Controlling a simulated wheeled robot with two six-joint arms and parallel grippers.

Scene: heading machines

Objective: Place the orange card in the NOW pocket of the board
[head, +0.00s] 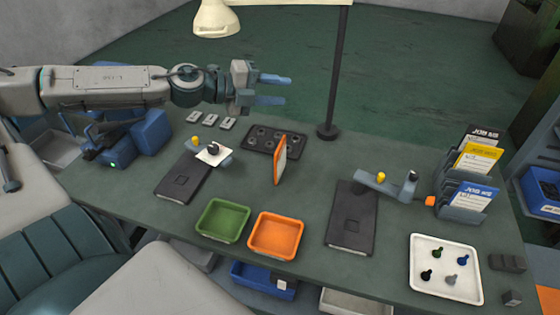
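A thin orange and white panel (280,160), which looks like the orange card, stands upright near the middle of the table, turned nearly edge-on. A grey stepped rack (462,214) at the right end holds a black card (481,138), a yellow card (477,157) and a blue card (473,197), with JOB lettering on them. I cannot read a NOW label, so I cannot tell which part is the NOW pocket. My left gripper (273,89) is open and empty, with its blue fingers apart, above the table's back edge and the panel. My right gripper is not in view.
A lamp post (334,90) stands at the back edge. A black tray (274,140) sits beside the panel. Green (223,220) and orange (276,235) bins are in front. A dark pad (351,220) and a white parts tray (446,292) lie to the right.

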